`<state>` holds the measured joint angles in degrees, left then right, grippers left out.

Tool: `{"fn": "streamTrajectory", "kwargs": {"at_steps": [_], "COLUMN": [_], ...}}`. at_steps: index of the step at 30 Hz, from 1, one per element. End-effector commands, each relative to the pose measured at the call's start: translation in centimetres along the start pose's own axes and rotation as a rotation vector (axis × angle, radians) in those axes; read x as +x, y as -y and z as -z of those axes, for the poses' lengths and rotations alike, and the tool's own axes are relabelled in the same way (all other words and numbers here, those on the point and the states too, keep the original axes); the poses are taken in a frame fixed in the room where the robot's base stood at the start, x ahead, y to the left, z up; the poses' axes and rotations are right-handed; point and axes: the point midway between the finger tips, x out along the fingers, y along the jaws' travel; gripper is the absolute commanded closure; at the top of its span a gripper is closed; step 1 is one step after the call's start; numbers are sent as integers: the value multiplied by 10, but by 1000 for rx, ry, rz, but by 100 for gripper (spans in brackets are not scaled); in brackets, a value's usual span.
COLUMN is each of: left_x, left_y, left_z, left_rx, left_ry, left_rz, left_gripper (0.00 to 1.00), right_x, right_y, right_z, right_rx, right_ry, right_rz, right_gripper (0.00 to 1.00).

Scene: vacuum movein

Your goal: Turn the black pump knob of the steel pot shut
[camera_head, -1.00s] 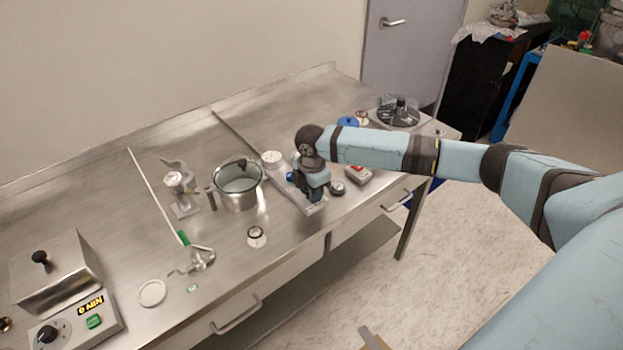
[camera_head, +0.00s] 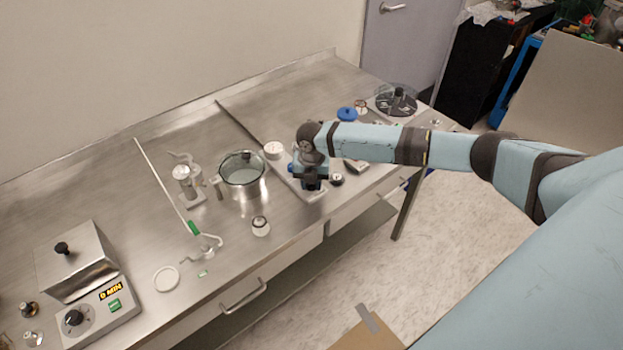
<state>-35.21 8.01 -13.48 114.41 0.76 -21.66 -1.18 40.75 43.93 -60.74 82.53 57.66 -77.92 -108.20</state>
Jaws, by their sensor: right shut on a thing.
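The steel pot (camera_head: 242,182) stands left of the middle of the bench, with a clear lid and a black knob (camera_head: 246,155) on its top. A grey handle-like part sticks out at its left side. My right gripper (camera_head: 312,186) points down over a flat grey plate (camera_head: 283,170) to the right of the pot, apart from it. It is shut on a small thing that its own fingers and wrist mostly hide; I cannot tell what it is. My left gripper is out of view.
A steel box (camera_head: 74,258) with a black knob and a "0 MIN" panel stands at lower left. The back of the bench is clear.

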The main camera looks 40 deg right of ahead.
Motion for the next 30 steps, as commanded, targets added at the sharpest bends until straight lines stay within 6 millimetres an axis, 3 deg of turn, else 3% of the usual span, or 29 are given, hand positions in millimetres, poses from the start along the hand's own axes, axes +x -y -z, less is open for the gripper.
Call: {"fn": "streamTrajectory", "kwargs": {"at_steps": [12, 27, 28, 30], "left_x": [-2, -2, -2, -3], "left_y": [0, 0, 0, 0], "left_z": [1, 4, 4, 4], "left_rx": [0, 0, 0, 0], "left_ry": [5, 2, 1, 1], "left_rz": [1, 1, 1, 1], "left_gripper": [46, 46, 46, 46], "right_x": [0, 0, 0, 0], "right_y": [0, 0, 0, 0], "right_z": [1, 1, 1, 0], "right_rx": [-166, -184, -184, -184], "right_ry": [-1, -1, -1, -1], "right_rz": [0, 0, 0, 0], "right_gripper": [92, 92, 66, 50]}}
